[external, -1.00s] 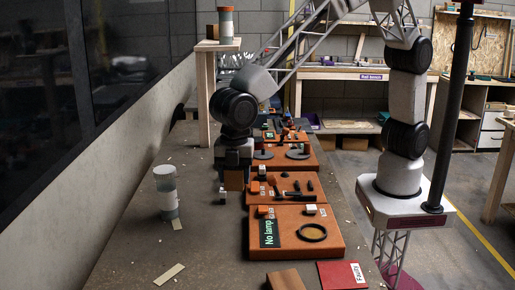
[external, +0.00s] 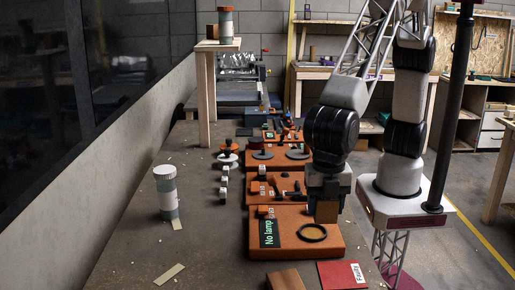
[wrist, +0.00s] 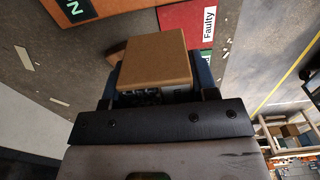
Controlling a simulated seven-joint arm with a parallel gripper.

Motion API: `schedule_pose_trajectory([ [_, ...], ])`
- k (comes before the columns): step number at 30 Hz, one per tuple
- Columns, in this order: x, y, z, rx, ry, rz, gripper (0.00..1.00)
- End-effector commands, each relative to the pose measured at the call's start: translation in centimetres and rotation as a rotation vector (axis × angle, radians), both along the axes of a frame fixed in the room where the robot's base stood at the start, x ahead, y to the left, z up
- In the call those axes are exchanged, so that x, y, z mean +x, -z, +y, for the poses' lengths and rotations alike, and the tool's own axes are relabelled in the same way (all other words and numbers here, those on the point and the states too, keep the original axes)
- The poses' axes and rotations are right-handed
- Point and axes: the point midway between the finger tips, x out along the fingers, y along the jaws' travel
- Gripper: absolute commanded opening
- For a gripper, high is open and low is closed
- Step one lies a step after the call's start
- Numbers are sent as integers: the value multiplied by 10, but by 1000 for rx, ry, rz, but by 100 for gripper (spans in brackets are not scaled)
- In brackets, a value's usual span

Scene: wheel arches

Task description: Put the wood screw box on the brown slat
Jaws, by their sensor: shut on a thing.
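My gripper (external: 327,205) is shut on a plain brown box (external: 326,212), which I take for the wood screw box; no label is readable. In the external view the box hangs below the jaws near the right edge of the front orange board. The wrist view shows its tan face (wrist: 155,62) between the jaws (wrist: 155,92). A brown wooden piece (external: 286,280) lies in front of that board, cut off by the frame's bottom edge. It may be the brown slat, but I cannot tell for sure. The held box is apart from it.
A red "Faulty" panel (external: 342,274) lies right of the brown piece. A grey-and-white cylinder (external: 166,190) stands left. The bench between them is mostly clear.

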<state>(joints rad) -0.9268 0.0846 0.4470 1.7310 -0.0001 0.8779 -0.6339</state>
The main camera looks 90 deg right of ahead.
Motion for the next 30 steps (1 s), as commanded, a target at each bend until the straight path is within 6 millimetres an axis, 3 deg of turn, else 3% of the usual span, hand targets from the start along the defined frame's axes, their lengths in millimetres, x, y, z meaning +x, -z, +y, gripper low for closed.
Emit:
schedule_pose_trajectory([
  [6, -29, 4, 13, -1, -12, 1, 24],
  [9, -27, 25, 12, -4, -10, 3, 24],
  [15, -27, 47, 13, -1, -10, 1, 24],
  [30, -26, 51, 14, 0, -10, 0, 24],
])
